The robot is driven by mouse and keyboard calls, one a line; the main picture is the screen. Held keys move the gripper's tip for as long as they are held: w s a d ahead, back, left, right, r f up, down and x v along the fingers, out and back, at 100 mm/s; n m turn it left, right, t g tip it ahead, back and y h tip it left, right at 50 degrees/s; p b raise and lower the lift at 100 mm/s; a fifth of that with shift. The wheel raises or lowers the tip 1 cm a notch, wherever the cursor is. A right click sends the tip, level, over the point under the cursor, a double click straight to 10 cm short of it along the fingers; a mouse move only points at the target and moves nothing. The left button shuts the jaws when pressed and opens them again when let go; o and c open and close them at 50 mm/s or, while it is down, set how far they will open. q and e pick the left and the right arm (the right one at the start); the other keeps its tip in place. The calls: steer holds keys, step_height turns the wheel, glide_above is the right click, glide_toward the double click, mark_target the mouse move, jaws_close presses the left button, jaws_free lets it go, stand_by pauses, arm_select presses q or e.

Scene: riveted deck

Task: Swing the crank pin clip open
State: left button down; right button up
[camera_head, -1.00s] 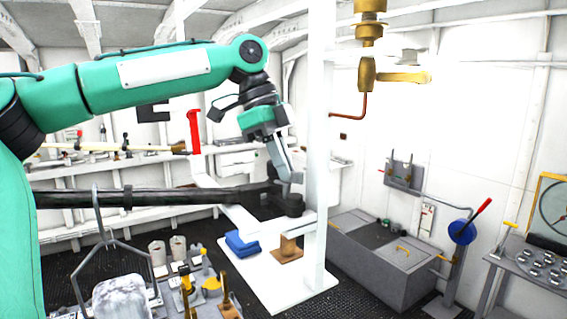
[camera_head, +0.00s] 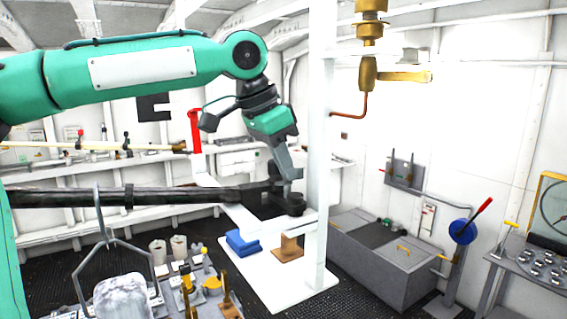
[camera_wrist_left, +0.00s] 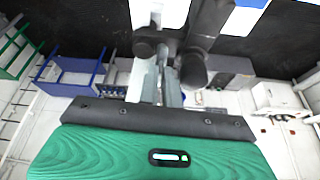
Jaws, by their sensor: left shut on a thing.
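My left gripper (camera_head: 291,178) reaches down beside the white post, onto the dark fitting (camera_head: 262,200) at the right end of a long black bar (camera_head: 165,196). It is shut on a small part there, and the fingers cover most of that part. In the left wrist view, the gripper (camera_wrist_left: 166,92) has its grey fingers close together between two dark round ends of the fitting (camera_wrist_left: 195,68). I cannot tell which piece is the crank pin clip. My right gripper is not in view.
The white post (camera_head: 319,150) stands close to the right of my gripper. A blue folded cloth (camera_head: 242,242) and a brown block (camera_head: 288,248) lie below. A grey chest (camera_head: 385,262) and a blue wheel with a red handle (camera_head: 463,232) stand at the right.

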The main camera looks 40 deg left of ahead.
arm_select(q)
steer(key=shift+n, duration=0.6)
steer(key=shift+y, duration=0.3)
steer(key=c, duration=1.6)
jaws_free()
steer(key=shift+r, duration=0.1)
steer(key=shift+s+r, duration=0.1)
steer(key=shift+r, duration=0.2)
steer(key=b+v, duration=0.3)
steer(key=v, duration=1)
steer(key=shift+b, duration=0.3)
steer(key=shift+s, duration=0.15)
